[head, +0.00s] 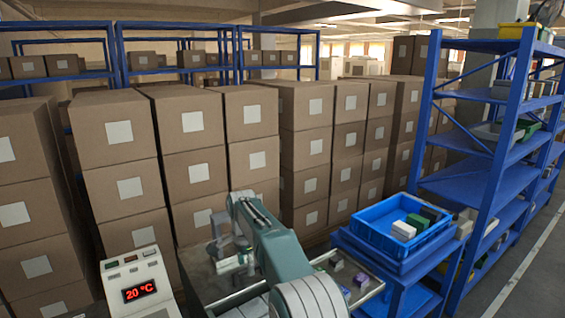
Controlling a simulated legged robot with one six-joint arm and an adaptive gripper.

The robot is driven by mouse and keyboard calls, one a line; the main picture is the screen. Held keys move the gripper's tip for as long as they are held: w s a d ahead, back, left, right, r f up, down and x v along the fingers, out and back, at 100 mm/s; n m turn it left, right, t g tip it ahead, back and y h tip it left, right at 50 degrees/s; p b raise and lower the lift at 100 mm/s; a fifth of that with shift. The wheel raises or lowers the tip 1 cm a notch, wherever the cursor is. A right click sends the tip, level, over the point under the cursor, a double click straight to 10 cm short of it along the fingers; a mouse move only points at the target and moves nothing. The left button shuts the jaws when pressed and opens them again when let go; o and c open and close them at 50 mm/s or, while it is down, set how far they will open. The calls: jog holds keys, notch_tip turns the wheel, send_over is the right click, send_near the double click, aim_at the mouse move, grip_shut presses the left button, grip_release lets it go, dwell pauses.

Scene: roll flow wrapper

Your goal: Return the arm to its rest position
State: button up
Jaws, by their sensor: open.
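My teal and white arm (283,258) reaches up from the bottom middle of the head view, then bends back down at the left. My gripper (219,244) is small in this view, at the left of the arm's bend, above a grey metal machine surface (205,282). It is open, and I see nothing held in it. The arm hides part of the machine surface. I cannot tell how far the gripper is above that surface.
A control panel (137,285) reading 20 °C stands left of my arm. At the right, a blue tray (372,240) holds white and green boxes. Small purple items (361,280) lie on the metal surface. Stacked cartons (195,175) block the back; blue shelving (480,185) stands far right.

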jog(key=s+d+r+n+t, duration=0.3)
jog(key=s+d+r+n, duration=0.2)
jog(key=s+d+r, duration=1.25)
jog(key=s+d+f+n, duration=0.2)
jog(key=s, duration=0.5)
jog(key=s+d+f+n+t, duration=0.1)
jog(key=s+d, duration=0.2)
jog(key=s, duration=0.5)
jog(key=s+d+f+n+t, duration=0.1)
jog(key=s+d+f+n, duration=0.1)
jog(key=s, duration=0.5)
jog(key=shift+s+d+f+n, duration=0.3)
jog(key=shift+d+f, duration=0.05)
jog(key=shift+d, duration=0.25)
